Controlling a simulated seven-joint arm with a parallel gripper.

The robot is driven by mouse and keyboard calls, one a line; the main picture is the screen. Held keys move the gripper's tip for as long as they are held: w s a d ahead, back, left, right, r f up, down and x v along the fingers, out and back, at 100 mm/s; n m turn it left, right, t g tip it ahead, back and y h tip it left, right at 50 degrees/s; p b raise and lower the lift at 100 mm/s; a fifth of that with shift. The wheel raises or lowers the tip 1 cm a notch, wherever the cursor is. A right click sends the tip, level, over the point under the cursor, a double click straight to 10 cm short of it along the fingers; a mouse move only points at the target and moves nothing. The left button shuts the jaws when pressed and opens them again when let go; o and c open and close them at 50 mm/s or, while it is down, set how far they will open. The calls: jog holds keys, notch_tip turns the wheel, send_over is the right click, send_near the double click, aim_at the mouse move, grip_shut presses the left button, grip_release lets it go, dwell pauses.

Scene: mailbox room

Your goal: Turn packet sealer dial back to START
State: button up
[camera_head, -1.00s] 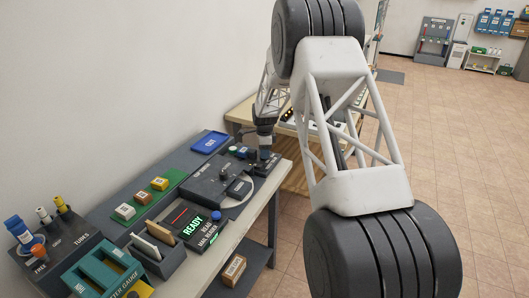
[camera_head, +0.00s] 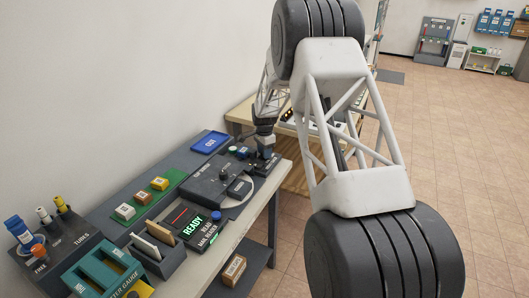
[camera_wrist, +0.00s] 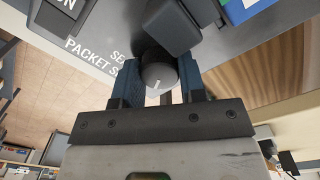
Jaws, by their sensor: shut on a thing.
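The packet sealer dial (camera_wrist: 158,76) is a dark round knob with a short white mark. In the wrist view it sits between the two fingers of my gripper (camera_wrist: 160,88), which is shut on it. The sealer's panel (camera_wrist: 98,62) carries white lettering, of which "PACKET S" and "SE" can be read; the rest is covered. No START mark can be made out. In the head view my gripper (camera_head: 264,158) is low over the far right end of the grey bench, and the dial cannot be made out there.
A dark box-shaped part (camera_wrist: 172,22) stands close beside the dial. Open floor lies to the right.

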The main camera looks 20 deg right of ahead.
jog(key=shift+n, duration=0.4)
jog(key=o, duration=0.9)
jog(key=shift+r, duration=0.1)
jog(key=shift+r, duration=3.8)
